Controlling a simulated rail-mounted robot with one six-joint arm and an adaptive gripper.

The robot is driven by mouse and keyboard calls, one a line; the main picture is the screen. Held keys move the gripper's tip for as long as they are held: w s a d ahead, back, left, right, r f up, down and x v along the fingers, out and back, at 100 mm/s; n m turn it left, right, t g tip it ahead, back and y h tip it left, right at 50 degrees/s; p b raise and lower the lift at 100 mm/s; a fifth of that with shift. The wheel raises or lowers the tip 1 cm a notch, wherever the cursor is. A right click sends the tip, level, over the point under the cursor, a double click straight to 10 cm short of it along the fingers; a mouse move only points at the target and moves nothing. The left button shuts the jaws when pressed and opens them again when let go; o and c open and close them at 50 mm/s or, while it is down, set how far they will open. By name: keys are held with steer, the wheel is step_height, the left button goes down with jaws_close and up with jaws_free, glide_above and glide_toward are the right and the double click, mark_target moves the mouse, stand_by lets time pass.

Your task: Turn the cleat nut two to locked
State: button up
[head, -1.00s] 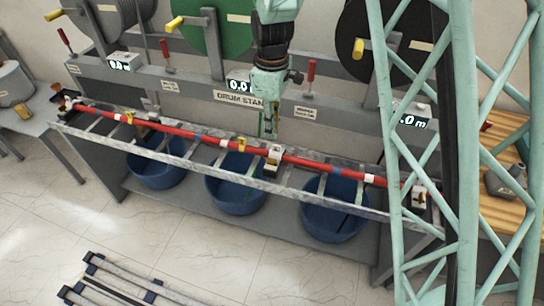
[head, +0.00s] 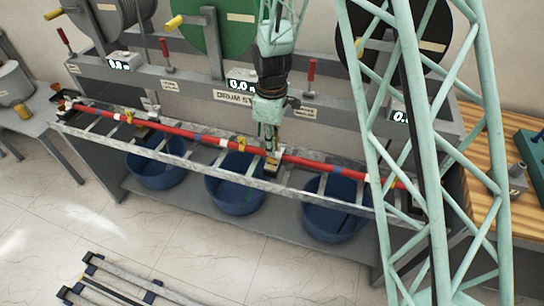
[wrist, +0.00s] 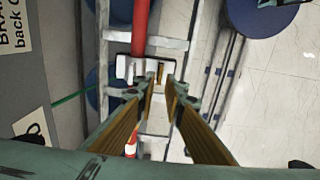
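The middle cleat (head: 273,166) sits on the rail around the red bar (head: 310,162). In the wrist view the same cleat (wrist: 124,68) is a pale and dark block across the red bar (wrist: 141,22). A small brass-coloured nut (wrist: 161,72) stands at its right side. My gripper (head: 271,150) points down right above this cleat. In the wrist view my gripper's (wrist: 161,88) two brown-padded fingers lie on either side of the nut, with a gap between the tips. I cannot tell whether they touch it. The nut itself is hidden in the head view.
Blue tubs (head: 235,190) stand under the ladder-like rail (head: 180,159). Cable drums and a grey frame with red levers (head: 311,72) stand behind.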

mark_target(272, 161)
steer(key=shift+f, duration=2.35)
jaws_close()
